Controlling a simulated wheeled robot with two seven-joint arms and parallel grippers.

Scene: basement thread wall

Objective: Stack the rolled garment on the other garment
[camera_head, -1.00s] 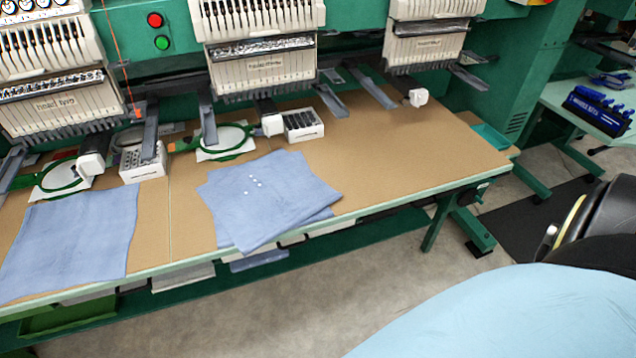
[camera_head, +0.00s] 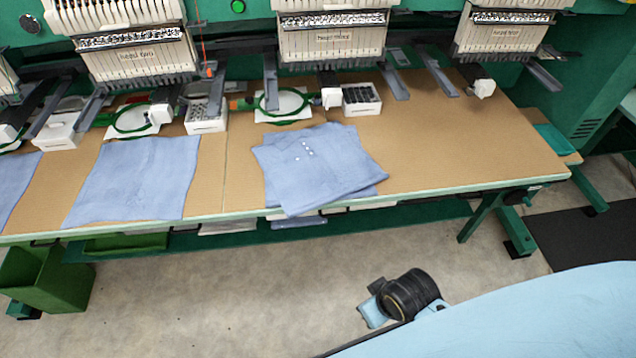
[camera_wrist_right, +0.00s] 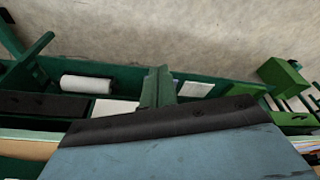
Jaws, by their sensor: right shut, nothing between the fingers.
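A flat blue garment (camera_head: 135,180) lies on the tan tabletop in the head view, left of the middle. A second blue garment (camera_head: 318,165) with several small white dots lies further right, in overlapping flat layers skewed to each other. Part of another blue cloth (camera_head: 12,185) shows at the left edge. I see no clearly rolled garment. My right gripper (camera_wrist_right: 163,121) shows at the bottom of the right wrist view, shut and empty, facing the floor and the underside of a green frame. It is apart from the garments. My left gripper is not in view.
Embroidery heads (camera_head: 330,40) overhang the table's back, with green hoops (camera_head: 285,103) and white trays (camera_head: 362,98) below. The tabletop (camera_head: 470,140) is clear at the right. A green bin (camera_head: 48,278) stands below left. In the wrist view, a white roll (camera_wrist_right: 88,84) lies in the frame.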

